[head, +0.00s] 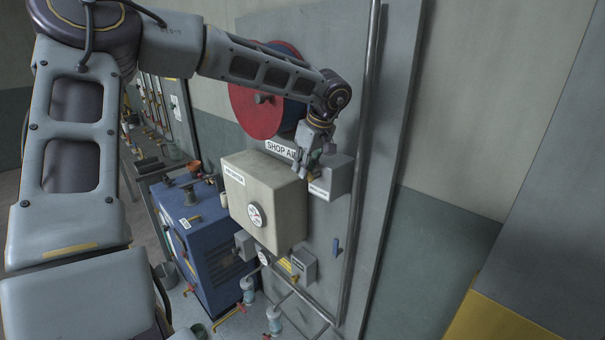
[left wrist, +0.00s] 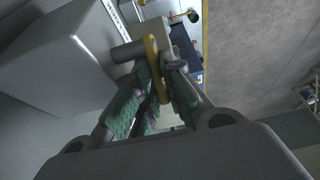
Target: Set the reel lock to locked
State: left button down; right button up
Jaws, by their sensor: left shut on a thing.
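The hose reel shows in the head view as a red disc (head: 250,108) on the grey wall panel, partly behind my left arm. A small grey box (head: 332,178) with a label too small to read sits below and right of it. My left gripper (head: 311,158) is at this box's upper left side. In the left wrist view, my gripper's green-padded fingers (left wrist: 160,90) are shut around a yellow lever (left wrist: 153,62) beside a grey round boss. I take this lever to be the reel lock's, but its setting cannot be read. My right gripper is not in view.
A cream box (head: 282,188) with a round dial juts out below left of my gripper, under a SHOP AIR sign (head: 281,149). A vertical pipe (head: 363,150) runs close on the right. A blue cabinet (head: 207,250) stands lower left. The wall further right is bare.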

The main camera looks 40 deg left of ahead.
aim_at(312, 177)
pick_arm(q)
jog(key=y+b, duration=0.1)
jog(key=y, duration=0.1)
jog(key=d+y+b, duration=0.1)
jog(key=y+b, duration=0.1)
jog(key=shift+d+r, duration=0.2)
jog(key=y+b, duration=0.1)
jog(key=y, duration=0.1)
jog(key=d+y+b, duration=0.1)
jog(key=y, duration=0.1)
jog(key=shift+s+d+t+y+b, duration=0.1)
jog(key=shift+d+t+y+b, duration=0.1)
jog(key=shift+t+y+b, duration=0.15)
jog(key=shift+d+r+y+b, duration=0.1)
jog(key=shift+d+y+b, duration=0.05)
jog(key=shift+y+b, duration=0.25)
jog(key=shift+y, duration=0.25)
jog(key=c, duration=1.9)
grip_release()
jog(key=shift+o, duration=0.5)
jog(key=shift+d, duration=0.1)
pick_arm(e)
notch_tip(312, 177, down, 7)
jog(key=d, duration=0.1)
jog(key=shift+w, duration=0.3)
